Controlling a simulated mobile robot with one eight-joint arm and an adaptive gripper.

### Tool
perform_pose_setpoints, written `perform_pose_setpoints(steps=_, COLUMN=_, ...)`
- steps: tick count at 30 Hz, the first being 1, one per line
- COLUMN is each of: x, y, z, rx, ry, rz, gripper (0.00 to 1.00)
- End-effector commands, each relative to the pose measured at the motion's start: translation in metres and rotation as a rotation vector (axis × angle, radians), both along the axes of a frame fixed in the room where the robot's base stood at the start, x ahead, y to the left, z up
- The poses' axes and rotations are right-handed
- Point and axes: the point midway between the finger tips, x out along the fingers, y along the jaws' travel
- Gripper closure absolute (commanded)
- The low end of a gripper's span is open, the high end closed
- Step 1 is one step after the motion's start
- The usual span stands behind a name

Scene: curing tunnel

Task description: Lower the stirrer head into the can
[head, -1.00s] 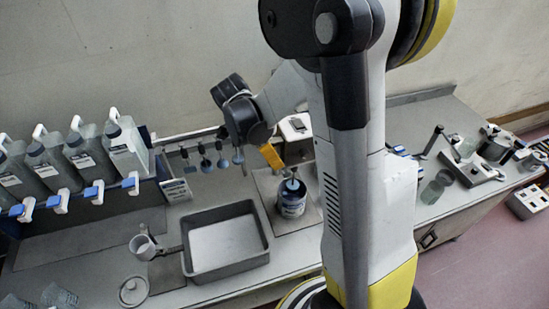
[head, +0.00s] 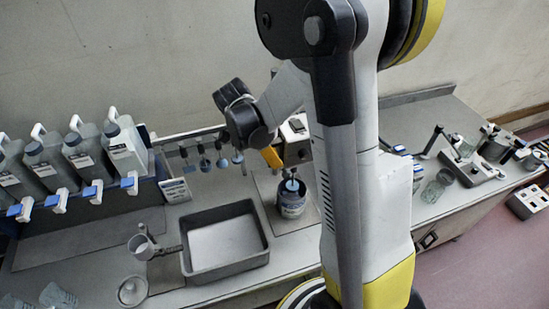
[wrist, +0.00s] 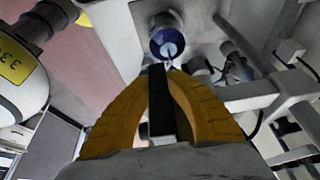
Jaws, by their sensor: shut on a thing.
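The can (head: 292,208), with a dark blue and white label, stands upright on a grey mat right of the tray. The light blue stirrer head (head: 292,185) shows at its mouth on a thin shaft. In the wrist view the stirrer head (wrist: 171,48) overlaps the round opening of the can (wrist: 163,20); how deep it sits I cannot tell. My gripper (head: 278,164) is just above and left of the can. In the wrist view my orange-fingered gripper (wrist: 166,72) is shut on a dark bar (wrist: 160,108), apparently part of the stirrer. Its other end is hidden.
The grey tray (head: 257,258) stands left of the can. Several hanging paddles (head: 204,163) and white jugs (head: 124,146) line the left back. Glass jars (head: 433,191) and a clamp device (head: 470,170) are on the right bench.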

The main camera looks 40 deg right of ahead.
Motion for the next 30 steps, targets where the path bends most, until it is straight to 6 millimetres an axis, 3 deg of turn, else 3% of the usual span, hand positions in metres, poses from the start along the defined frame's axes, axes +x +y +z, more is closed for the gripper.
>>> perform_pose_setpoints(steps=16, x=0.0, y=0.0, z=-0.118, rx=0.001, ry=0.001, rz=0.0, gripper=1.0)
perform_pose_setpoints(steps=20, x=-0.001, y=0.0, z=-0.13, rx=0.001, ry=0.001, rz=0.0, gripper=1.0)
perform_pose_setpoints(steps=29, x=-0.001, y=0.001, z=-0.128, rx=0.003, ry=0.001, rz=0.0, gripper=1.0)
perform_pose_setpoints(steps=30, x=-0.001, y=0.001, z=-0.128, rx=0.003, ry=0.001, rz=0.0, gripper=0.73)
